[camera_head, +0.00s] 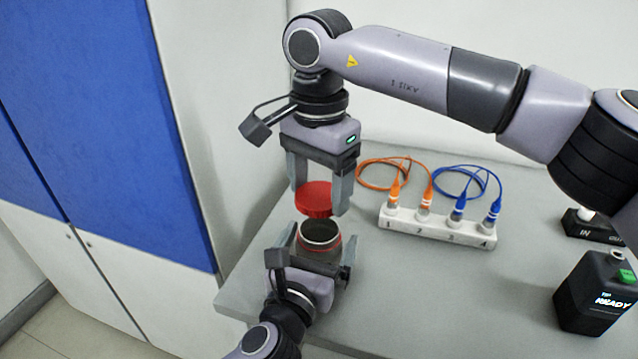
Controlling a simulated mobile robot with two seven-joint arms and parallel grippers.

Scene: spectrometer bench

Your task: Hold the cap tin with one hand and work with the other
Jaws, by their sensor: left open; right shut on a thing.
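The cap tin (321,250) stands upright on the grey bench near its left edge, with its round mouth uncovered and a red band below the rim. My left gripper (317,244) is low beside it, with its open fingers on either side of the tin. I cannot tell whether they touch it. My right gripper (319,197) points down from above and is shut on a red lid (314,199), holding it just above the tin's mouth, apart from it. The lower part of the tin is partly hidden by my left gripper.
A white numbered block (436,228) with orange and blue looped cables (382,174) stands right of the tin. A black READY box (594,292) and a black IN unit (592,229) are at the right. The bench (450,290) is clear in front of the block.

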